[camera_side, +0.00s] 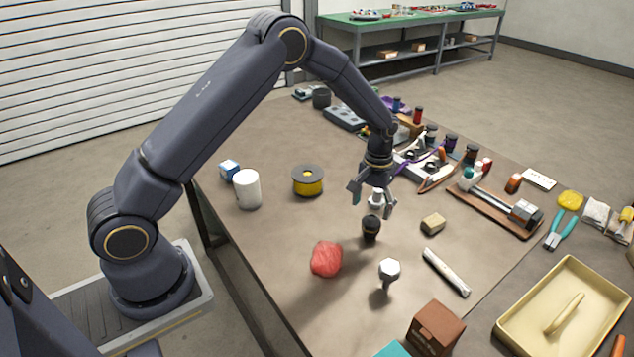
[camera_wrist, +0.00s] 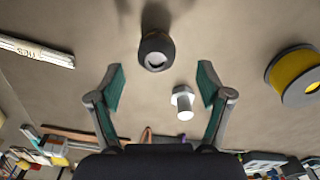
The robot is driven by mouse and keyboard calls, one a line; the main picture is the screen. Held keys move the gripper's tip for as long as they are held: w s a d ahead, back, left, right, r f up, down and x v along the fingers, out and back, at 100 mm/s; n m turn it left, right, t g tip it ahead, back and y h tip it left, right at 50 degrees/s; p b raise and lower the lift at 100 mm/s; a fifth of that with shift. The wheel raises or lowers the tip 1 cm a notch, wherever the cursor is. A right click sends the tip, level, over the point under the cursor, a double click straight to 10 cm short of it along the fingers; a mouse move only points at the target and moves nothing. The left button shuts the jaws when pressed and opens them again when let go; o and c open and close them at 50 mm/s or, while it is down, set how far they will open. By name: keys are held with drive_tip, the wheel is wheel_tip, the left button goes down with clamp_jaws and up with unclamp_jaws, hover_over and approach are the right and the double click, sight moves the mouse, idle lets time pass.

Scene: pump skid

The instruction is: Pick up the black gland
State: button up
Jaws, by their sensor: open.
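The black gland (camera_side: 371,228) stands on the brown table just below and slightly nearer the side camera than my gripper (camera_side: 373,200). In the wrist view the black gland (camera_wrist: 156,52) shows with a pale opening, beyond the fingertips and near their midline. My gripper (camera_wrist: 161,78) is open and points down with nothing held. A silvery-white bolt-like part (camera_wrist: 182,103) shows between the fingers, nearer the right one. It also shows in the side view (camera_side: 376,198), partly behind the fingers.
A yellow spool (camera_side: 308,181) and white cylinder (camera_side: 247,189) stand left. Clutter fills the back and right; the front-left table is mostly clear.

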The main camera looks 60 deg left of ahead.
sight(373, 217)
drive_tip(key=f, duration=0.6)
drive_tip(key=shift+w+d+f, duration=0.2)
drive_tip(key=shift+w+f, duration=0.05)
drive_tip(key=shift+f, duration=0.15)
drive_tip(key=c, duration=1.3)
drive_tip(key=shift+o, duration=0.2)
drive_tip(key=shift+r, duration=0.15)
